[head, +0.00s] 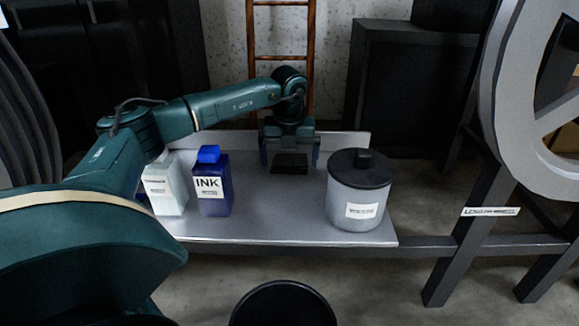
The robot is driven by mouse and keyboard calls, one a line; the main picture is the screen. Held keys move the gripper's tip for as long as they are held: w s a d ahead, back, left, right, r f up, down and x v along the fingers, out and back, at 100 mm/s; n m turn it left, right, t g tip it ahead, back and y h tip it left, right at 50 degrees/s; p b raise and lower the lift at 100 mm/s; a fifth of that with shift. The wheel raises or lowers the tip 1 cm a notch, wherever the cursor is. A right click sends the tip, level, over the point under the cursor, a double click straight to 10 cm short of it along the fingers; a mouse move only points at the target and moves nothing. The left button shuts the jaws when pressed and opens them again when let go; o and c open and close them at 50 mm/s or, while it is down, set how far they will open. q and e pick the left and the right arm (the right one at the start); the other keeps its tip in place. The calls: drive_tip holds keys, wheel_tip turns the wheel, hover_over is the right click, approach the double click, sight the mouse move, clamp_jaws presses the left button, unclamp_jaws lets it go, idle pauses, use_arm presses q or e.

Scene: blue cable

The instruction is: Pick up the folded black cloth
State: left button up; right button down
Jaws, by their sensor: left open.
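The folded black cloth (289,164) lies flat on the grey bench top, near its back edge, as a small dark rectangle. My left gripper (290,163) reaches over the bench from the left and points down. Its two fingers are apart, one on each side of the cloth in the picture, and nothing shows held between them. I cannot tell how high the fingertips are above the bench. My right gripper is not in view.
A white bottle (166,188) and a blue ink bottle (213,187) stand left on the bench (275,221). A grey jar with a black lid (358,190) stands right. A large wheel (508,100) rises at right. A black bin (283,304) is in front.

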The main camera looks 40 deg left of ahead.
use_arm(q)
drive_tip(key=c, duration=0.9)
drive_tip(key=shift+r, duration=0.1)
